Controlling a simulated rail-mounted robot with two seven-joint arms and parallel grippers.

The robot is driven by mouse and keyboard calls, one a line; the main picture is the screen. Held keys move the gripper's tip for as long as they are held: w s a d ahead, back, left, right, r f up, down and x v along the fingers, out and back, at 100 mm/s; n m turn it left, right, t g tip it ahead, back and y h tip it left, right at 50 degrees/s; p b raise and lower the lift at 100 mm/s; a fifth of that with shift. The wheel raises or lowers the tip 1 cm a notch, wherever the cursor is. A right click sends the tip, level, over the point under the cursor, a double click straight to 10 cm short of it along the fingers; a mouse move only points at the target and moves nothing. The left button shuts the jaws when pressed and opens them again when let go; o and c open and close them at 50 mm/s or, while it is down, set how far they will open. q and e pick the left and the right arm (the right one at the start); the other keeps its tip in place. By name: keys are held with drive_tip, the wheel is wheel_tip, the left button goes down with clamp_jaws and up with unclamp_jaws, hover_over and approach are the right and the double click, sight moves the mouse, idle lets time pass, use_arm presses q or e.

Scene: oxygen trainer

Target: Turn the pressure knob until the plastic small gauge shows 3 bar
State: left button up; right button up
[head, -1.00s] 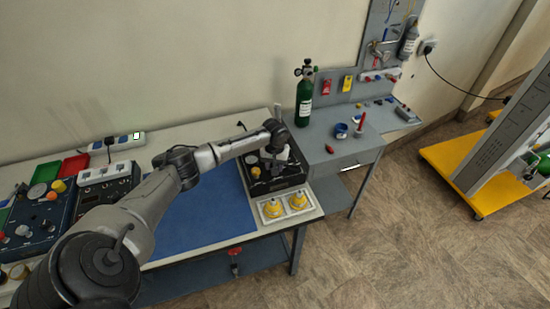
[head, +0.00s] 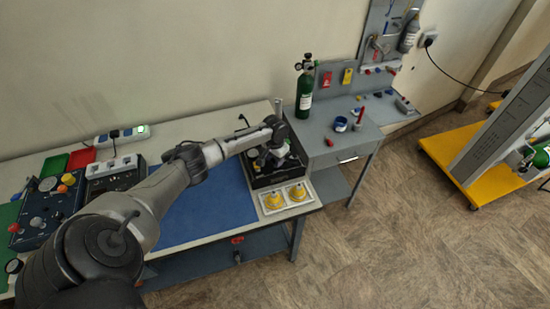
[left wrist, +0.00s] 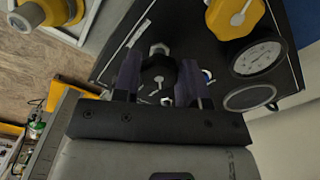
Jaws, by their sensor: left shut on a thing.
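A black trainer box (head: 262,183) stands at the right end of the workbench. In the left wrist view its dark panel (left wrist: 115,60) carries a black lobed knob (left wrist: 158,76). My left gripper (left wrist: 158,84) has one finger on each side of this knob and is shut on it. In the head view the gripper (head: 266,160) is over the box, and my arm partly hides the panel. Two round gauges, one white-faced (left wrist: 257,57) and one greyer (left wrist: 250,97), sit right of the knob; their readings are too small to tell. My right gripper is not in view.
A yellow knob (left wrist: 235,16) is close to the gripped one. A white tray with yellow parts (head: 286,197) lies in front of the box. A green cylinder (head: 305,92) stands behind on the grey side table. The blue mat (head: 205,213) is clear.

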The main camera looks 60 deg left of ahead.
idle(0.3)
use_arm(q)
drive_tip(key=o, duration=0.9)
drive_tip(key=shift+o, duration=0.2)
drive_tip(key=shift+r, duration=0.35)
wheel_tip(320, 180, up, 13)
drive_tip(key=shift+p, duration=0.3)
